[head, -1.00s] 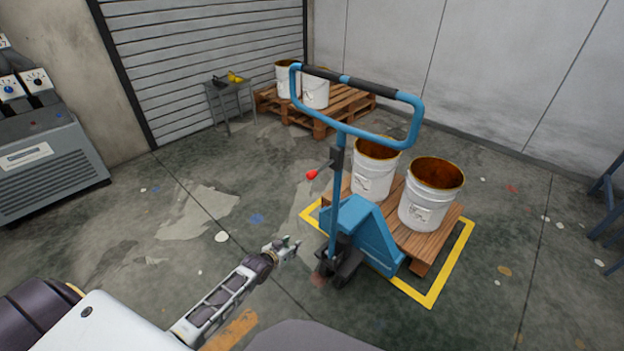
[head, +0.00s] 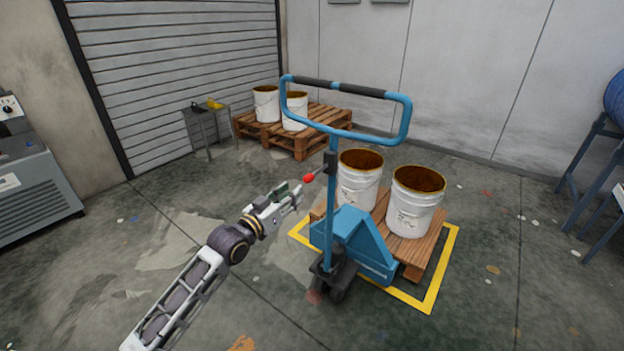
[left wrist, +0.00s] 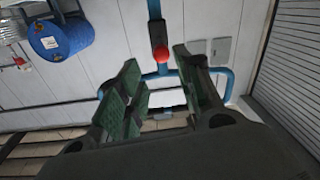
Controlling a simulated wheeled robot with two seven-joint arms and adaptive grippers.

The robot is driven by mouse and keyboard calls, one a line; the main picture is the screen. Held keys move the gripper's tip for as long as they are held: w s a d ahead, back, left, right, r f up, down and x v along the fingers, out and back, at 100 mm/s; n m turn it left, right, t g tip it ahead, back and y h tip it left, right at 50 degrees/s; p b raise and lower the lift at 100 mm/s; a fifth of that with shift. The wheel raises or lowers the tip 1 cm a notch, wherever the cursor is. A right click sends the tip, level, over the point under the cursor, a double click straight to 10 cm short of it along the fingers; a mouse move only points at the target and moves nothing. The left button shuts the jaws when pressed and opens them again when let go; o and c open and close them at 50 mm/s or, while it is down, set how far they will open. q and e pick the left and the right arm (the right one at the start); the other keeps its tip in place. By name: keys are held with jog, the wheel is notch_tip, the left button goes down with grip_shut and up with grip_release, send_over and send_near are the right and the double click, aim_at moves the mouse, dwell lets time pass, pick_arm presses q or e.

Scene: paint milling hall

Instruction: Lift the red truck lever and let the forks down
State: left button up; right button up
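The blue pallet truck (head: 352,242) stands with its forks under a wooden pallet (head: 428,246) that carries two white buckets, inside a yellow floor outline. Its red-tipped lever (head: 309,177) sticks out to the left of the blue handle column, below the looped handle (head: 347,88). My left gripper (head: 293,191) is just left of and slightly below the red knob in the head view. In the left wrist view the red knob (left wrist: 161,54) shows between and beyond the open green-padded fingers (left wrist: 164,88); nothing is held. My right gripper is not in view.
A second pallet with two buckets (head: 294,110) stands at the back wall, beside a small grey table (head: 207,128). A grey machine (head: 35,180) is at the left. A blue drum on a stand (head: 615,98) is at the right. The floor left of the truck is clear.

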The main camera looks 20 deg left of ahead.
aim_at(313, 174)
pick_arm(q)
jog(key=shift+w, duration=0.15)
dwell(0.3)
jog(key=shift+b+x, duration=0.3)
jog(key=shift+x, duration=4.4)
jog(key=shift+b+x, duration=0.45)
jog(key=shift+x, duration=1.65)
jog(key=shift+d, duration=0.15)
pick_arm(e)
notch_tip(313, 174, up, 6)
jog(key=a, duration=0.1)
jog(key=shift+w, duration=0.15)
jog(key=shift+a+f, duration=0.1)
pick_arm(q)
grip_shut()
